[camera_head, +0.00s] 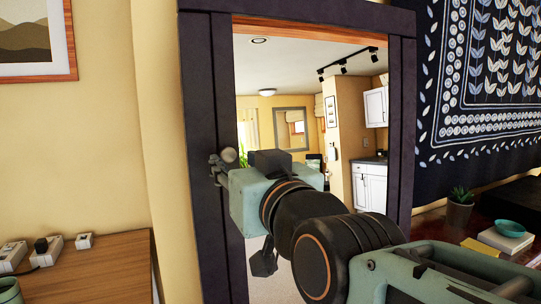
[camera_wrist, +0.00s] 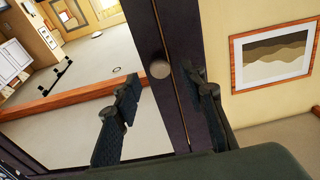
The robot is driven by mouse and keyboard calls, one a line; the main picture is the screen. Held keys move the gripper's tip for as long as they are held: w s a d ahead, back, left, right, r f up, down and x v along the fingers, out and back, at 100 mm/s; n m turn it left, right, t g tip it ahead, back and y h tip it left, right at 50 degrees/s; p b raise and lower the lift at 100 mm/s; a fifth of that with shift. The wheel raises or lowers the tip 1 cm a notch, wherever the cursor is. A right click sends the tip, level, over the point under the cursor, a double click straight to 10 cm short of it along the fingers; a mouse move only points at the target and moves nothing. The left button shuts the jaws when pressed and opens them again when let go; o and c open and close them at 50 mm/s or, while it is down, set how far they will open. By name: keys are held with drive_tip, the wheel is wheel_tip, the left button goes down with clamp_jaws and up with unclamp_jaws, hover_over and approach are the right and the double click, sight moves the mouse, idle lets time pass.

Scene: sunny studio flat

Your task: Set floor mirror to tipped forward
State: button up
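The floor mirror has a wide dark frame (camera_head: 208,95) and glass (camera_head: 300,70) that reflects a room with white cabinets. Its dark side post also shows in the wrist view (camera_wrist: 185,40). A round knob (camera_head: 229,155) sits on the left post; it shows in the wrist view too (camera_wrist: 160,69). My gripper (camera_wrist: 163,95) is open, one finger over the glass side and the other by the post's outer edge, with the knob ahead between them. Contact with the post cannot be told. My arm hides the lower glass in the head view.
A wooden table (camera_head: 100,262) with power adapters (camera_head: 47,250) stands at the left. A framed picture (camera_head: 38,40) hangs above it. At the right are a patterned wall hanging (camera_head: 475,150), a potted plant (camera_head: 460,212) and a teal bowl (camera_head: 510,228) on a white box.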

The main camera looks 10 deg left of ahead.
sight(229, 157)
drive_tip(key=shift+x, duration=1.95)
drive_tip(key=shift+c, duration=0.2)
clamp_jaws()
